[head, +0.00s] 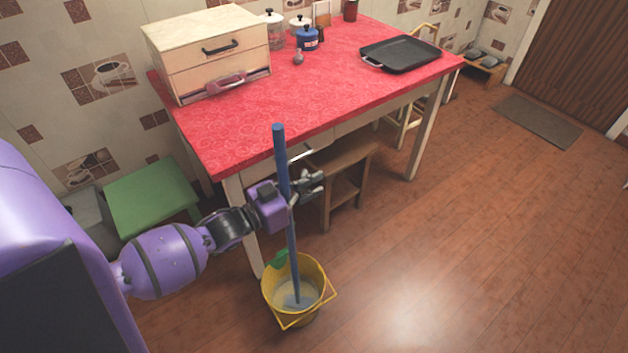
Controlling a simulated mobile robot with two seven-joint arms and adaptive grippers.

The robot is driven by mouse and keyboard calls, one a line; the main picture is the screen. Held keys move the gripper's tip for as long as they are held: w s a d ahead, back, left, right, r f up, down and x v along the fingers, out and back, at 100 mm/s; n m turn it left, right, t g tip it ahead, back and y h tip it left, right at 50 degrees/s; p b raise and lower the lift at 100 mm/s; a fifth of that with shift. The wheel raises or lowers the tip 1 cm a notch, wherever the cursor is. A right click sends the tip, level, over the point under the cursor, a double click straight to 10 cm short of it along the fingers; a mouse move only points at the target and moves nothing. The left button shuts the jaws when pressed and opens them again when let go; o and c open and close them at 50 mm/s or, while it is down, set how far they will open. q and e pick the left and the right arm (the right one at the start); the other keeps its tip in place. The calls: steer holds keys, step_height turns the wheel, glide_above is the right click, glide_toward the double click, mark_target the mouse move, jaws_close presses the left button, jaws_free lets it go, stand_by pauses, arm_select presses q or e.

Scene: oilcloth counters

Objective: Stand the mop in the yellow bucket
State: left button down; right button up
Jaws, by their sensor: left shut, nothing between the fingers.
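The mop (282,155) has a long blue handle and stands nearly upright, tilted slightly. Its lower end is inside the yellow bucket (316,274), which stands on the wooden floor in front of the table. My left gripper (316,184) is at mid-height of the handle, its fingers just to the right of it. The handle passes in front of my left wrist. The fingers are shut with nothing between them. My right gripper is not in view.
A table with a red oilcloth (330,80) stands behind the mop. A wooden stool (345,180) is under it. A green stool (150,198) is at the left. The floor (450,250) to the right is clear. A green thing (278,259) is at the bucket's rim.

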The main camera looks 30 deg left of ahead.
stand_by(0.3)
arm_select(q)
steer(key=c, duration=1.9)
jaws_free()
steer(key=shift+o, duration=0.2)
